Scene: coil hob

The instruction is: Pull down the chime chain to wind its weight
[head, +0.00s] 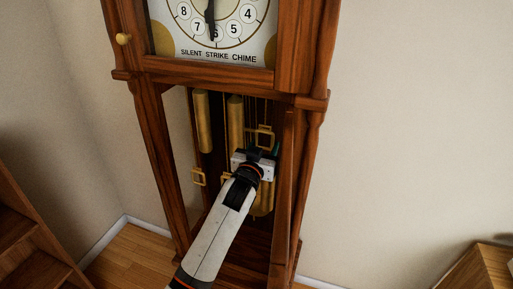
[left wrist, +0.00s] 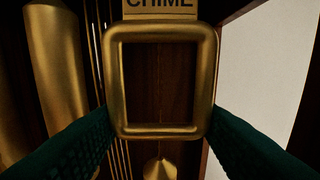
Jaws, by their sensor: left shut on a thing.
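A square brass ring pull (left wrist: 116,80) hangs under a plate marked CHIME (left wrist: 160,5) in the left wrist view. The green fingers of my left gripper (head: 262,150) are shut on its two sides, near its lower half. In the head view a brass ring pull (head: 263,130) shows just above the gripper, inside the tall clock case, at the right. The gripper body hides part of what lies behind it. A brass weight (head: 265,205) hangs low behind my left gripper. My right gripper is not in view.
Two more brass weights (head: 203,122) (head: 236,122) hang higher, to the left. Another ring pull (head: 199,177) hangs at the left, and one partly hidden pull (head: 226,178) is beside my wrist. Wooden posts (head: 282,190) frame the opening closely. The dial (head: 215,30) is above.

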